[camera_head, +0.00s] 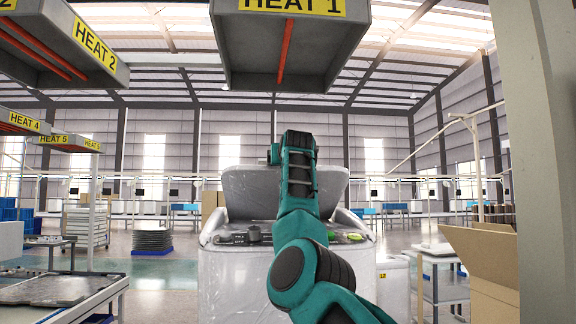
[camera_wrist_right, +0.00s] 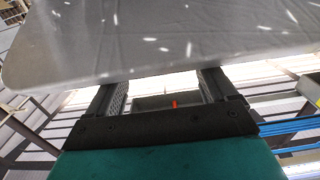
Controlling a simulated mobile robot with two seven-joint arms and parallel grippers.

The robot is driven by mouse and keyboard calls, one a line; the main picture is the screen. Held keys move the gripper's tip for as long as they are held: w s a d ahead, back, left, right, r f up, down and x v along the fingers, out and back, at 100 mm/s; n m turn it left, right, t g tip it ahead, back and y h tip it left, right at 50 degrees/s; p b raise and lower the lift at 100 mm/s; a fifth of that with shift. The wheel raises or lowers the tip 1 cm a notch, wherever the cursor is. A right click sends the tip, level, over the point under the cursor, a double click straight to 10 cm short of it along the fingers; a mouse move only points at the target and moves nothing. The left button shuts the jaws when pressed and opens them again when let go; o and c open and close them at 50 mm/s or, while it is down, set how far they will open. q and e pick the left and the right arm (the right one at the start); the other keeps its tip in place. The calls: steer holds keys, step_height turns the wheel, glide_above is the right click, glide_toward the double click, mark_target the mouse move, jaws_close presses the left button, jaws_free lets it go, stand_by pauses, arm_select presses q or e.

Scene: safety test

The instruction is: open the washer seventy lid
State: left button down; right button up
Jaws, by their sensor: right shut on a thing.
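The washer (camera_head: 235,280) is a pale grey-white machine standing straight ahead in the head view. Its lid (camera_head: 243,190) is raised and tilted up at the back of the top. My right arm reaches over the washer, and my right gripper (camera_head: 273,153) is at the lid's upper edge. In the right wrist view the lid (camera_wrist_right: 180,35) is a broad grey speckled panel. My right gripper (camera_wrist_right: 163,84) is shut on the lid's edge there, with the fingertips partly hidden behind the panel. My left gripper is not in view.
Several small items, including a dark one (camera_head: 253,234) and a green one (camera_head: 355,237), lie on the washer's top. An open cardboard box (camera_head: 485,255) and a cart (camera_head: 437,262) stand at the right. A table (camera_head: 65,290) is at the left. Heater hoods (camera_head: 290,50) hang overhead.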

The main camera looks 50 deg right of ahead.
steer(key=shift+r, duration=0.15)
steer(key=o, duration=1.3)
steer(key=shift+s+a+f+b, duration=0.3)
steer(key=shift+s+a+b, duration=0.1)
steer(key=shift+b, duration=0.15)
steer(key=shift+r+b+v, duration=0.2)
steer(key=shift+b+v, duration=2.35)
steer(key=shift+v, duration=3.4)
